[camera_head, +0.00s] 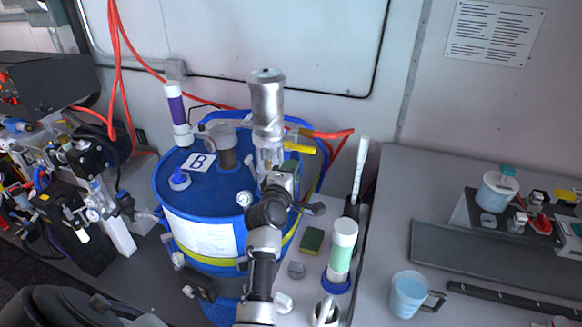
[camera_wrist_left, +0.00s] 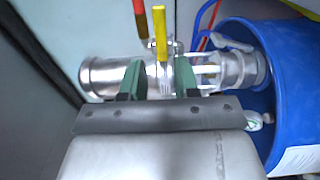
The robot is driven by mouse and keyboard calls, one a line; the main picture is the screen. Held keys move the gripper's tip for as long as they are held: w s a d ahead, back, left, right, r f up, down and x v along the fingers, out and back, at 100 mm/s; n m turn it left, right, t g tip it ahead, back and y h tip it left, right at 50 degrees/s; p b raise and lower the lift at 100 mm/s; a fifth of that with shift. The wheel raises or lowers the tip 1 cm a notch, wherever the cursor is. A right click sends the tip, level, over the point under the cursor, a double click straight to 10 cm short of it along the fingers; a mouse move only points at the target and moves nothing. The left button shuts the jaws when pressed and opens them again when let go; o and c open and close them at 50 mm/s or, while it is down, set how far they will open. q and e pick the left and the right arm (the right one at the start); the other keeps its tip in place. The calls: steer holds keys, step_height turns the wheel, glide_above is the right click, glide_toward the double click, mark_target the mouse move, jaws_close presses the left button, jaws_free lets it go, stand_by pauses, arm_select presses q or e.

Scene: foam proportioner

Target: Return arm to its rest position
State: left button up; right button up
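My left gripper (camera_head: 279,178) is at the end of the arm rising from the bottom middle of the head view, close in front of the silver pump fitting (camera_head: 267,108) on the blue drum (camera_head: 205,250). In the left wrist view its two green fingertips (camera_wrist_left: 160,82) are spread apart. The silver fitting (camera_wrist_left: 100,77) lies across behind them, and the yellow lever (camera_wrist_left: 160,32) shows in the gap. I cannot tell whether the fingers touch the fitting. The yellow lever also shows in the head view (camera_head: 299,149). My right gripper is not in view.
A purple-banded tube (camera_head: 176,105) and red hoses (camera_head: 115,60) stand near the drum. A green-banded white tube (camera_head: 342,250), a sponge (camera_head: 312,240) and a blue mug (camera_head: 408,294) are to the right. Machinery (camera_head: 75,190) crowds the left.

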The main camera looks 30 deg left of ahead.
arm_select(q)
steer(key=shift+s, duration=0.1)
stand_by(0.4)
